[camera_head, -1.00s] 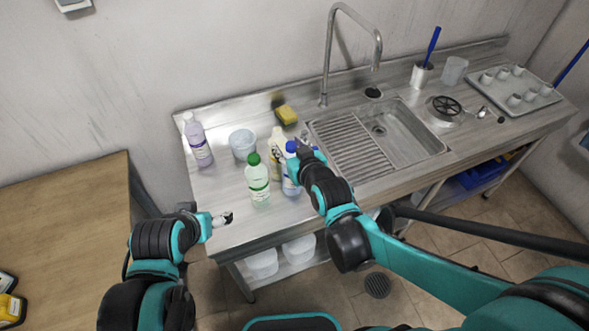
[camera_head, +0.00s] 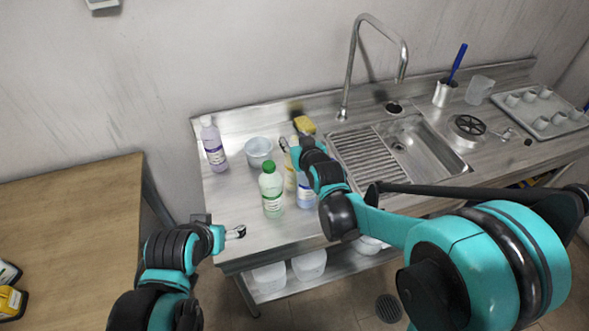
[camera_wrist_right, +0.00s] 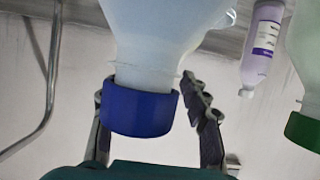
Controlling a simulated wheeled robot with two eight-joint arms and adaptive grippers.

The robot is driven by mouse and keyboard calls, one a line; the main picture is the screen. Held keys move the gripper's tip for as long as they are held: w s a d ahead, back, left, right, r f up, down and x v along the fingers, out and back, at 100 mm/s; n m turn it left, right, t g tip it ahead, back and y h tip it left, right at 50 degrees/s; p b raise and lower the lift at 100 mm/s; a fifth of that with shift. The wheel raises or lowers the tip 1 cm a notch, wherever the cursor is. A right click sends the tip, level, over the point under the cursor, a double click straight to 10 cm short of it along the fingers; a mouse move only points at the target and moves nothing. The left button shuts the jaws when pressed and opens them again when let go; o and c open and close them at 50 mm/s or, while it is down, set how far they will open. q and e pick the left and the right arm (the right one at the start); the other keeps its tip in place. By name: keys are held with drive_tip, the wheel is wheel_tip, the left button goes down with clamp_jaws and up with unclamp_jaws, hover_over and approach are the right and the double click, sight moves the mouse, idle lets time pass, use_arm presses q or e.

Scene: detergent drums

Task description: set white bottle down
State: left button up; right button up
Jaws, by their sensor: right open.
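A whitish, bluish-tinted bottle (camera_head: 305,192) stands on the steel counter beside a green-capped bottle (camera_head: 271,192). Its blue cap (camera_wrist_right: 139,107) shows in the right wrist view, upside down in the picture. The right gripper (camera_head: 292,150) is at the top of this bottle, and the cap is hidden in the head view. In the right wrist view the fingers of the right gripper (camera_wrist_right: 155,105) are apart, one on each side of the cap and neck. The left gripper (camera_head: 236,232) is over the counter's front left edge; its jaws are too small to read.
A cream bottle (camera_head: 290,172) stands close behind the green-capped one. A purple-labelled bottle (camera_head: 213,145), a tub (camera_head: 258,152) and a yellow sponge (camera_head: 304,124) are farther back. The sink (camera_head: 425,145) lies right.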

clamp_jaws()
drive_tip(key=shift+r, duration=0.2)
